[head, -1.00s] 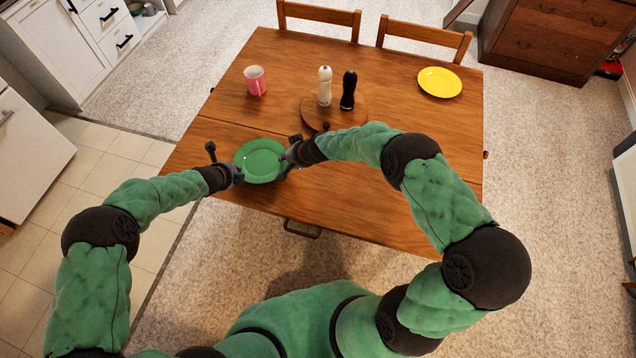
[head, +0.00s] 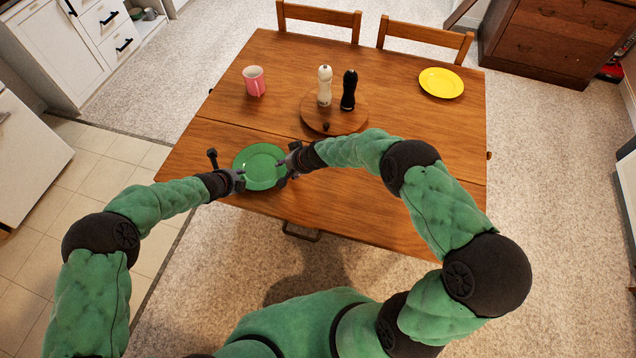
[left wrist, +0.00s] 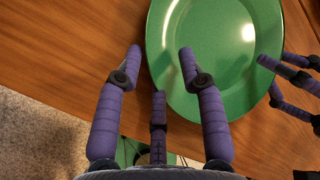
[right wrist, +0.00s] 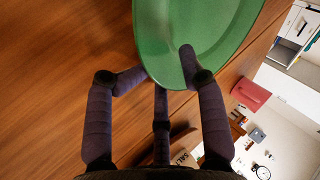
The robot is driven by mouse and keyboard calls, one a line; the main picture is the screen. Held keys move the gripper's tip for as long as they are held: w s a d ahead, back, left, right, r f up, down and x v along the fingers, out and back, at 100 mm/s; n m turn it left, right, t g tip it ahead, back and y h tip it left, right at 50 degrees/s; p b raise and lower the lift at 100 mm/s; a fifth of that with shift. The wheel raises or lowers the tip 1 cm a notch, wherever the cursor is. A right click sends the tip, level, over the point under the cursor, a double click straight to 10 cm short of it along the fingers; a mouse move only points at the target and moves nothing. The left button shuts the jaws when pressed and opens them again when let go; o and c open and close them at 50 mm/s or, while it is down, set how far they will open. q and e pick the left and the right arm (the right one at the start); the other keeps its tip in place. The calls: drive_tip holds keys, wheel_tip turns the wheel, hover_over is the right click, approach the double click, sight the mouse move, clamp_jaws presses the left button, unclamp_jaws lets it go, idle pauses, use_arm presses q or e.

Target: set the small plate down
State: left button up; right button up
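The small plate is the green plate (head: 262,166), near the table's front left edge. I cannot tell whether its underside touches the table. My right gripper (head: 290,164) is at the plate's right rim. In the right wrist view one finger is over the plate's face and another goes behind its rim, so it looks shut on the rim. My left gripper (head: 238,178) is at the left rim. In the left wrist view its fingers (left wrist: 161,52) stand apart, one over the plate (left wrist: 215,50) and one just outside the rim.
A round wooden board (head: 312,122) holds a white mill (head: 324,86) and a black mill (head: 348,90). A pink mug (head: 254,82) stands at the back left and a yellow plate (head: 441,83) at the back right. The table's right part (head: 455,150) is clear.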

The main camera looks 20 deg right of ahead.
use_arm(q)
drive_tip(key=shift+w+a, duration=0.15)
drive_tip(key=shift+a, duration=0.1)
use_arm(e)
drive_tip(key=shift+s+f, duration=0.3)
drive_tip(key=shift+f, duration=0.15)
use_arm(q)
drive_tip(key=shift+s+a+r, duration=0.2)
drive_tip(key=shift+s+r, duration=0.15)
drive_tip(key=shift+r, duration=0.25)
drive_tip(key=shift+v, duration=3.25)
drive_tip(key=shift+s+d, duration=0.1)
drive_tip(key=shift+d, duration=0.05)
use_arm(e)
drive_tip(key=v, duration=0.6)
drive_tip(key=shift+w+d+r, duration=0.15)
drive_tip(key=shift+w+r, duration=0.1)
drive_tip(key=shift+r, duration=0.2)
drive_tip(key=shift+v, duration=0.85)
